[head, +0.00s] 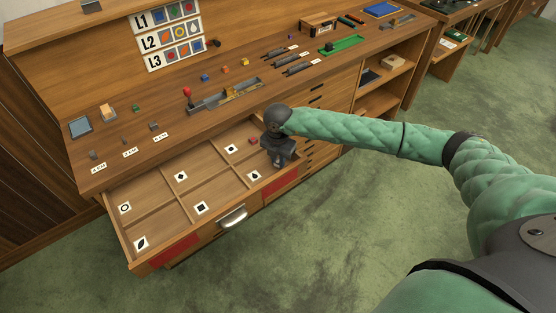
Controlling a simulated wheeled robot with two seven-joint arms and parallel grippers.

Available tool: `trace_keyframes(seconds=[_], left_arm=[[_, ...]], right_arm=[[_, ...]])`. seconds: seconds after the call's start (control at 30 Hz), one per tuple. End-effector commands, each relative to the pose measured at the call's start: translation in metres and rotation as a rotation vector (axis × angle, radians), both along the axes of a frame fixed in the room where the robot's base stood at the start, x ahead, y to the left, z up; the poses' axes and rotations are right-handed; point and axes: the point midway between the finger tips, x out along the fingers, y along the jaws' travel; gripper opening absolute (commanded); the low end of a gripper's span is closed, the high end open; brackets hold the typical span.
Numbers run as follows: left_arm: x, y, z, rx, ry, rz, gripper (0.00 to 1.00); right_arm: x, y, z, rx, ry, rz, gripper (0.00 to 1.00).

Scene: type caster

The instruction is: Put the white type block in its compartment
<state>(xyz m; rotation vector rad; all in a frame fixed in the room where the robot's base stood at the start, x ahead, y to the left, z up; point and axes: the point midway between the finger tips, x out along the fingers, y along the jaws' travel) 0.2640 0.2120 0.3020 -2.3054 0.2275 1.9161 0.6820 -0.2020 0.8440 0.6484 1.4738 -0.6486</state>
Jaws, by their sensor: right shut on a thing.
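The open drawer (162,202) is split into several compartments, each with a white symbol card. My right gripper (280,162) points down over the drawer's right end, beside the front right compartment with the drop-like card (255,175). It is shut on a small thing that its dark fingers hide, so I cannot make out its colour. I do not see the white type block anywhere in the open. A small red block (253,141) lies in the back right compartment, just left of the gripper. My left gripper is out of view.
A chart (168,40) with rows L1, L2 and L3 stands on the bench's back panel. Several small blocks, a long metal tool (225,95) with a red knob and a green mat (338,45) are on the bench top. The drawer's handle (233,216) sticks out in front.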

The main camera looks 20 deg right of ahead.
Motion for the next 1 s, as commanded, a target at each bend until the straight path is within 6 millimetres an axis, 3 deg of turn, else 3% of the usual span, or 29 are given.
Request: trace_keyframes(seconds=[0.2,0.67,0.7,0.77,1.0], left_arm=[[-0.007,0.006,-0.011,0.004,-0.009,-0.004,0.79],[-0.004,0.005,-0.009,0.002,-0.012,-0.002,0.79],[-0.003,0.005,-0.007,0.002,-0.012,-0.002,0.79],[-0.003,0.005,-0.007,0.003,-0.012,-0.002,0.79],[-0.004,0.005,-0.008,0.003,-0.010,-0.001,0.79]], right_arm=[[0.001,0.000,-0.015,0.001,-0.002,0.000,0.00],[0.001,0.000,-0.019,0.001,-0.002,0.000,0.00],[0.000,0.000,-0.019,0.000,-0.001,0.000,0.26],[0.000,0.000,-0.019,0.000,-0.001,0.000,0.38],[0.000,0.000,-0.018,0.000,-0.001,0.000,0.40]])
